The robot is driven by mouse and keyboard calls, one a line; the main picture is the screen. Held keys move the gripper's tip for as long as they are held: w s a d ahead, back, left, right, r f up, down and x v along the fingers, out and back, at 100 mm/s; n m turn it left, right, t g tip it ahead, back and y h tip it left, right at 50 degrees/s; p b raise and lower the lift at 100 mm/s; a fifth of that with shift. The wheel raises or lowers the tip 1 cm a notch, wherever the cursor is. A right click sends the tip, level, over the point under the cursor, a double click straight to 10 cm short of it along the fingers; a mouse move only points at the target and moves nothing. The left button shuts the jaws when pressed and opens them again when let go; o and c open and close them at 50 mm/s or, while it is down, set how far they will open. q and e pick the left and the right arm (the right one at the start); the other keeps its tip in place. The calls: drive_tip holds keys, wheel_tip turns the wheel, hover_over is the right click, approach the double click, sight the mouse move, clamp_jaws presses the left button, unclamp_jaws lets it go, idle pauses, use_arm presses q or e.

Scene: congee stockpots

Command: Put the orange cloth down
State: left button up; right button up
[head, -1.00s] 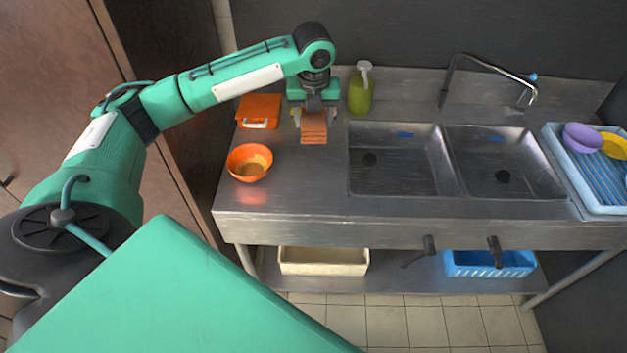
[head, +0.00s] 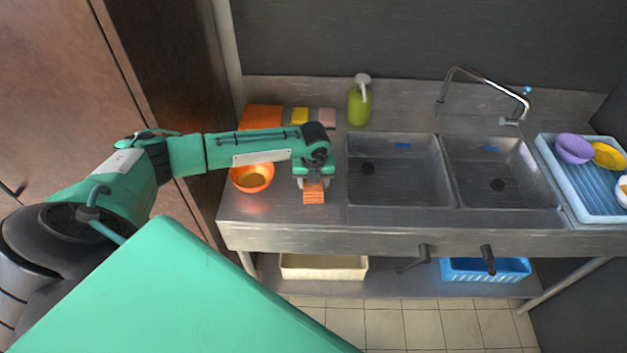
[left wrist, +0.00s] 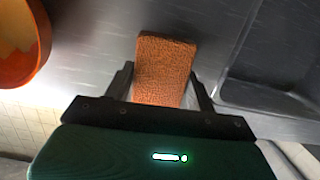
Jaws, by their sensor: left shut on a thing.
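The orange cloth (head: 314,194) is a small folded, textured piece over the bare steel counter, left of the sinks. My left gripper (head: 313,183) points down and is shut on the cloth. In the left wrist view the cloth (left wrist: 165,62) sticks out between the two dark fingers of my left gripper (left wrist: 163,85). I cannot tell whether the cloth touches the counter. My right gripper is not in view.
An orange bowl (head: 252,185) stands just left of the cloth. An orange cloth-like item (head: 263,117), a yellow sponge (head: 300,116), a pink sponge (head: 327,117) and a green bottle (head: 358,107) are at the back. The double sink (head: 393,208) lies right. The counter's front-left is clear.

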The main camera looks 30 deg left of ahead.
sight(312, 186)
use_arm(q)
drive_tip(key=shift+f, duration=0.4)
drive_tip(key=o, duration=0.9)
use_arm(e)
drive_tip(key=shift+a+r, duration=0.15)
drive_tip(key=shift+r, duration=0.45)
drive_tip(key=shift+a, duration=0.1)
use_arm(q)
drive_tip(key=shift+f, duration=0.1)
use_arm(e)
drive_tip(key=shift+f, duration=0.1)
use_arm(q)
drive_tip(key=shift+f, duration=0.1)
drive_tip(key=r+b, duration=0.2)
drive_tip(key=r, duration=0.1)
drive_tip(key=r+b, duration=0.1)
drive_tip(key=b, duration=0.1)
drive_tip(key=shift+s+a+r, duration=0.1)
drive_tip(key=shift+s+r, duration=0.2)
drive_tip(key=shift+r, duration=0.1)
drive_tip(key=r, duration=0.6)
drive_tip(key=s+r+b, duration=0.1)
drive_tip(key=r, duration=0.2)
drive_tip(key=shift+s+d, duration=0.1)
drive_tip(key=shift+d, duration=0.3)
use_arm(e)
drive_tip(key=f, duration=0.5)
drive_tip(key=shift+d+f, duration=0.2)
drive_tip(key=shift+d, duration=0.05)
